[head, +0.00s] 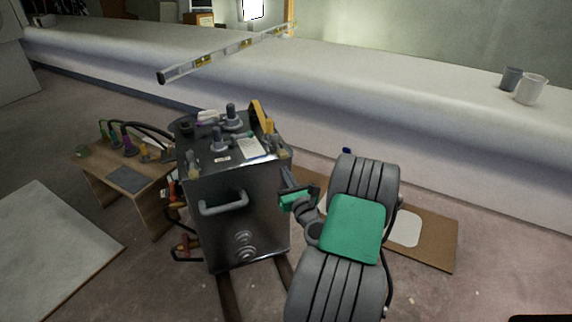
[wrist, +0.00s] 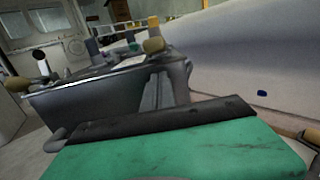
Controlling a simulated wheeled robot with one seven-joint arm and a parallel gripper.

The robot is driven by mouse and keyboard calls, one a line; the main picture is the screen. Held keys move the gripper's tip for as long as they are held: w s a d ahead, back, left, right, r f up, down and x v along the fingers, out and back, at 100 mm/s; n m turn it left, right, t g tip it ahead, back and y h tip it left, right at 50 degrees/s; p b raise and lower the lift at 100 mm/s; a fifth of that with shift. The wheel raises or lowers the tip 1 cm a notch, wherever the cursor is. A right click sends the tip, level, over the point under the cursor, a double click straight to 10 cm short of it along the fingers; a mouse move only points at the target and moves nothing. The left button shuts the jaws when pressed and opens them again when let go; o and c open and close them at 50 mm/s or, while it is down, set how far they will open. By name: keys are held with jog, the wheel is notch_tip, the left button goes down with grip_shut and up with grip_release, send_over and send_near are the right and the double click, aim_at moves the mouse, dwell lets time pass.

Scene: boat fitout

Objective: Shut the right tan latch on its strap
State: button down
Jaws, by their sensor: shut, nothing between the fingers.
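The right tan latch (head: 284,153) is at the top right front corner of a dark metal box (head: 240,185). In the wrist view the same tan knob (wrist: 153,45) stands at the box's near right corner. Its strap cannot be made out clearly, and I cannot tell whether the latch is seated on it. A second tan latch (head: 194,172) is at the left front corner. My gripper (head: 287,174) is shut and empty, just below the right latch. Its dark closed finger edge (wrist: 155,120) crosses the wrist view in front of the box; no contact with the latch is visible.
The box top carries knobs, a white label and a yellow curved piece (head: 262,115). A grey handle (head: 222,203) juts from its front. A small wooden table (head: 122,178) with cables stands left. A long white bench (head: 350,85) with a level (head: 225,53) runs behind.

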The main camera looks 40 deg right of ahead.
jog(key=shift+w+r, duration=0.2)
jog(key=shift+r, duration=0.95)
jog(key=shift+d, duration=0.1)
jog(key=shift+r, duration=0.1)
jog(key=r+p, duration=0.1)
jog(key=p, duration=0.2)
jog(key=shift+p, duration=0.4)
jog(key=shift+g+p, duration=0.4)
jog(key=shift+p, duration=0.4)
